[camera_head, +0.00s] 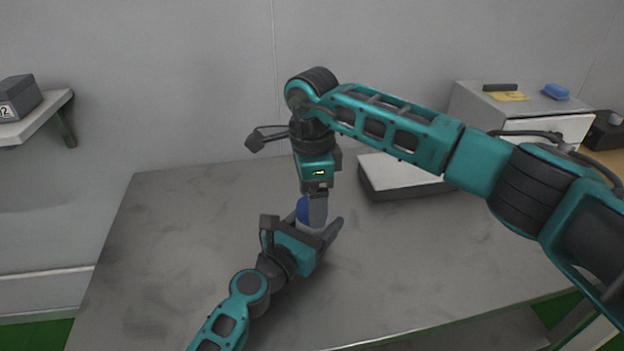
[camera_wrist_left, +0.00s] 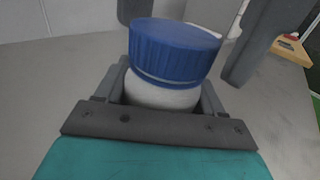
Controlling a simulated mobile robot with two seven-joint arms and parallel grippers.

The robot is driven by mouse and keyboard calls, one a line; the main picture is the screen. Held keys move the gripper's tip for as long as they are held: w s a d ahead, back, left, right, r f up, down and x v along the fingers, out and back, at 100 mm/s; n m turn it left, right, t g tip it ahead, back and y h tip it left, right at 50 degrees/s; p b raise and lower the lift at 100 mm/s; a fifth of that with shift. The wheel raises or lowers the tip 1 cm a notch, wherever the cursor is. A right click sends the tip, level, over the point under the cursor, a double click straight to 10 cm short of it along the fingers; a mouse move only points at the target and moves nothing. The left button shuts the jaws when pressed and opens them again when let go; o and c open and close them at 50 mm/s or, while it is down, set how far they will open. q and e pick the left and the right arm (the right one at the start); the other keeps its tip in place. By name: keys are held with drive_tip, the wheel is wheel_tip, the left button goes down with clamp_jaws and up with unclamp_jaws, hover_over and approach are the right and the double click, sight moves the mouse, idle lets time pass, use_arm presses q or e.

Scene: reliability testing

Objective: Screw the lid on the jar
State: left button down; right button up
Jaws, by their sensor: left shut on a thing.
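The white jar (camera_wrist_left: 160,96) stands between the fingers of my left gripper (camera_head: 302,230), which is shut on it. The blue ribbed lid (camera_wrist_left: 175,52) sits on top of the jar in the left wrist view. It also shows in the head view (camera_head: 302,209), partly behind a finger of my right gripper (camera_head: 318,208). The right gripper points down from above. In the left wrist view its fingers are spread on either side of the lid, with a gap visible on the right. Whether the lid's thread is engaged cannot be seen.
The grey table (camera_head: 190,240) is clear around the grippers. A low box with a white top (camera_head: 400,172) lies at the back right. Behind it is a white cabinet (camera_head: 525,108) carrying a blue item (camera_head: 556,91). A wall shelf (camera_head: 35,122) with a dark box is at left.

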drive_tip(key=shift+f, duration=0.35)
drive_tip(key=shift+c, duration=0.3)
drive_tip(key=c, duration=1)
drive_tip(key=m, duration=0.5)
drive_tip(key=shift+m, duration=0.3)
drive_tip(key=m, duration=0.5)
drive_tip(key=shift+m, duration=0.4)
drive_tip(key=o, duration=1.2)
wheel_tip(320, 180, up, 12)
